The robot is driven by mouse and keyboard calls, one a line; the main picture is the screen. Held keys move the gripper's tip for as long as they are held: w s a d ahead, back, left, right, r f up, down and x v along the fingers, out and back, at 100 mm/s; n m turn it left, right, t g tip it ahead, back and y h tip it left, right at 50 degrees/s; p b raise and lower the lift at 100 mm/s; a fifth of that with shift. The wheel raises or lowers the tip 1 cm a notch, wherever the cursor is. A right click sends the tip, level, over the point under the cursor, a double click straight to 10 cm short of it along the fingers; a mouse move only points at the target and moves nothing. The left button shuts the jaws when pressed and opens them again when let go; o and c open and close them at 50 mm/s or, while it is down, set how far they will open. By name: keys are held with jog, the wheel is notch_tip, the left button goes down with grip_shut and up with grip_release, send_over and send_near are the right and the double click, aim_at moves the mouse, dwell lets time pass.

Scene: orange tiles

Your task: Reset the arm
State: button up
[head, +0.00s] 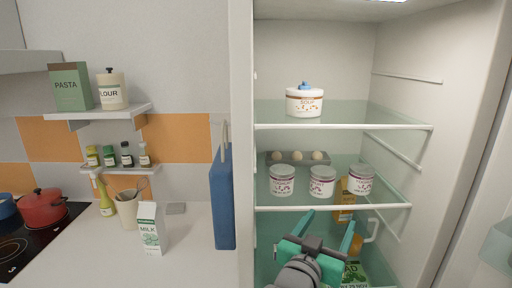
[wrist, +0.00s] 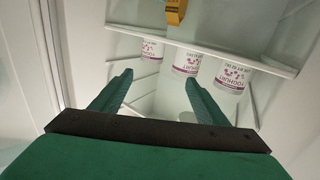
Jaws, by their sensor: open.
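My gripper (head: 331,220) is inside the open fridge, low in the head view, just below the front edge of the middle shelf (head: 335,207). Its two teal fingers are spread apart with nothing between them. The wrist view shows the same open fingers (wrist: 158,80) with an empty gap. Yoghurt tubs (wrist: 186,62) show past the fingertips there, apart from them. My arm hides part of the lower fridge.
Yoghurt tubs (head: 322,181), an egg tray (head: 299,157) and an orange carton (head: 344,199) are near my gripper. A salad bag (head: 355,274) lies below right. A soup pot (head: 304,102) stands on the upper shelf. A milk carton (head: 151,229) stands on the counter.

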jog(key=s+a+f+n+y, duration=0.2)
jog(key=s+a+f, duration=0.1)
jog(key=f, duration=0.6)
jog(key=s+a+f+n+t+y, duration=0.1)
jog(key=s+a+f+y, duration=0.2)
jog(key=f, duration=0.6)
jog(key=s+a+f+n+y, duration=0.1)
jog(key=s+a+f+n, duration=0.2)
jog(key=f, duration=0.6)
jog(key=s+a+f+y, duration=0.1)
jog(key=s+a+f, duration=0.25)
jog(key=s, duration=0.35)
jog(key=s+a+f+y, duration=0.1)
jog(key=s+a+f, duration=0.2)
jog(key=s+f, duration=0.25)
jog(key=s+a+y, duration=0.1)
jog(key=s, duration=1.8)
jog(key=shift+a+f+g+y, duration=0.25)
jog(key=shift+g+y, duration=0.05)
jog(key=shift+g, duration=0.1)
